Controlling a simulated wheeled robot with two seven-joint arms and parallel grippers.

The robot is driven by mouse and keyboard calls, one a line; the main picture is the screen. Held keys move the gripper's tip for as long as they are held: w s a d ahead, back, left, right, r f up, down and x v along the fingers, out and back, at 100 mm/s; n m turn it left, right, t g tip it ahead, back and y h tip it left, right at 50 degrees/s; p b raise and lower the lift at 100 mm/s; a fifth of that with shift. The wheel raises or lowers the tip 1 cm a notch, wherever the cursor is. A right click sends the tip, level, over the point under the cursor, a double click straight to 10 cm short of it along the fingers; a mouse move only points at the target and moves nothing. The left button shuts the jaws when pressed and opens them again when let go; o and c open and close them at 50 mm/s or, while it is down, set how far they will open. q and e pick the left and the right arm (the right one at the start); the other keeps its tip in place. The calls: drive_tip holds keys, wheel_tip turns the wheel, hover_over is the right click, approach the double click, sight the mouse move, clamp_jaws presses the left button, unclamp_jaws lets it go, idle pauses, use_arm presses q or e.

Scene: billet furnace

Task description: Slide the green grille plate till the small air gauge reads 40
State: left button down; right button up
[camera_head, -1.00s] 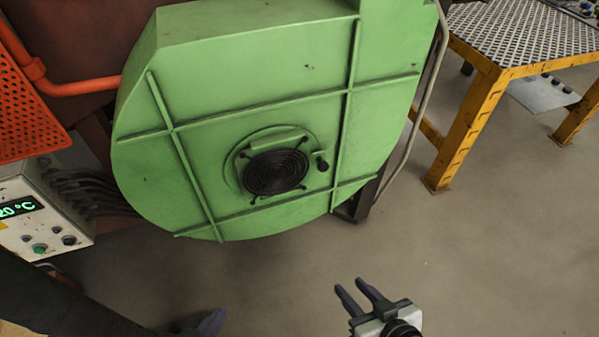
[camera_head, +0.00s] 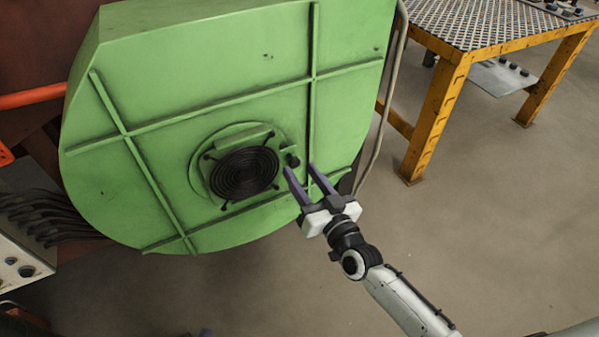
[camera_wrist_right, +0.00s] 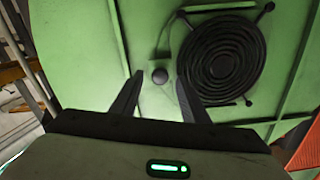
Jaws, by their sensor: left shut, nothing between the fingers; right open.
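The green grille plate (camera_head: 245,139) sits on the front of a big green housing, around a round black coiled grille (camera_head: 245,172). A small black knob (camera_head: 292,161) is at its right side; the knob also shows in the right wrist view (camera_wrist_right: 160,76). My right gripper (camera_head: 300,168) is open, its fingertips close to the knob. In the right wrist view the knob appears between the fingers, with no clear contact. Only a tip of my left gripper (camera_head: 205,332) shows at the bottom edge; it is shut and empty. I see no small air gauge.
The ribbed green housing (camera_head: 200,60) fills the upper left. A pale hose (camera_head: 383,120) runs down its right side. A yellow-framed table (camera_head: 440,110) stands at the right. A grey control box (camera_head: 20,255) is at the left. The floor at lower right is clear.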

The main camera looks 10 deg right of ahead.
drive_tip(key=shift+x, duration=0.8)
drive_tip(key=shift+w+a, duration=0.1)
